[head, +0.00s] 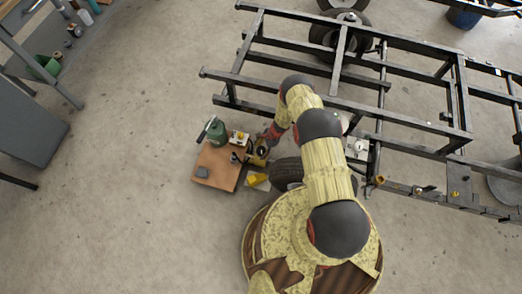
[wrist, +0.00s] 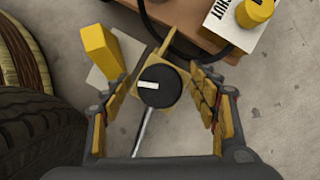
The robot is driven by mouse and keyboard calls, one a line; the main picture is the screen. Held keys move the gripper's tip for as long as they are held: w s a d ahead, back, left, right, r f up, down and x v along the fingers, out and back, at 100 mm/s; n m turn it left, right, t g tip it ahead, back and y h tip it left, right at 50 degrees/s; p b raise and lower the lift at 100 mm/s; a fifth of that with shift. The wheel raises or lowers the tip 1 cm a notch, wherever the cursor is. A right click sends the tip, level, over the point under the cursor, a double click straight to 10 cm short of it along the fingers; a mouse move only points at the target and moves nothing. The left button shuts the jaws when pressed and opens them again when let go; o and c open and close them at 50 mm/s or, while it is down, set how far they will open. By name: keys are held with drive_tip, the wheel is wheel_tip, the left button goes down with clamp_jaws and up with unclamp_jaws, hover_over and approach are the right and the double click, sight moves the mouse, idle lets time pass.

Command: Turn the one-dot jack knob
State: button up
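In the wrist view a round black knob (wrist: 157,87) with a white bar mark sits on a yellow body between my fingers. A metal rod runs from it toward my palm. I cannot make out a dot on it, so I cannot tell whether it is the one-dot jack knob. My gripper (wrist: 158,72) is open around the knob, with a finger on either side and gaps between. In the head view my gripper (head: 264,146) is small and partly hidden by my arm, beside the wooden board.
A wooden board (head: 218,168) carries a green can (head: 218,134) and a white box (wrist: 233,27) with a yellow knob and lettering. A yellow block (wrist: 101,50) stands on a pale plate. A black tyre (wrist: 40,130) is close at left. A black metal frame (head: 345,105) spans the upper right.

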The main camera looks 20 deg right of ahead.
drive_tip(key=shift+c, duration=1.2)
drive_tip(key=c, duration=0.7)
drive_tip(key=shift+c, duration=0.9)
drive_tip(key=shift+m, duration=0.3)
drive_tip(key=m+t+p, duration=0.1)
drive_tip(key=m+p, duration=0.1)
drive_tip(key=m, duration=0.1)
drive_tip(key=shift+r+m+t, duration=0.15)
drive_tip(key=shift+m+t, duration=0.15)
drive_tip(key=shift+m+t+h+p, duration=0.35)
drive_tip(key=shift+m+p, duration=0.35)
drive_tip(key=shift+m, duration=0.45)
drive_tip(key=shift+m+t+h+p, duration=0.35)
drive_tip(key=shift+m+p, duration=0.3)
drive_tip(key=shift+m, duration=0.5)
